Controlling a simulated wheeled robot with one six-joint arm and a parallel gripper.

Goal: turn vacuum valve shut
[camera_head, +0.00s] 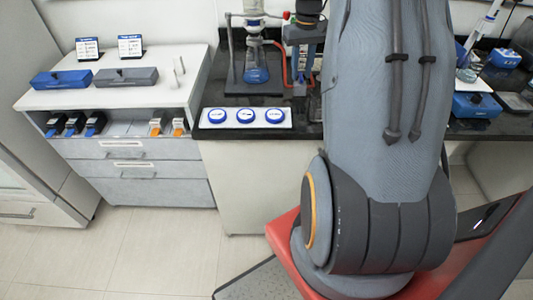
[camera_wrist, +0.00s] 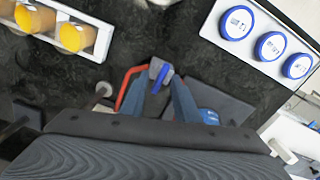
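The vacuum valve (camera_wrist: 160,68) is a small grey body with a blue lever (camera_wrist: 162,80) in the middle of the wrist view. A red hose (camera_wrist: 127,87) lies to its left. My gripper (camera_wrist: 159,76) points down at it, its two blue-grey fingers apart, one on each side of the valve. I cannot tell whether either fingertip touches it. In the head view my gripper (camera_head: 299,88) is low over the dark bench behind my arm, and the valve cannot be made out there.
A flask (camera_head: 256,68) on a stand is left of my gripper. A white panel with several blue round dials (camera_head: 245,116) lies at the bench front. In the wrist view, a white holder with yellow-topped items (camera_wrist: 75,37) stands upper left.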

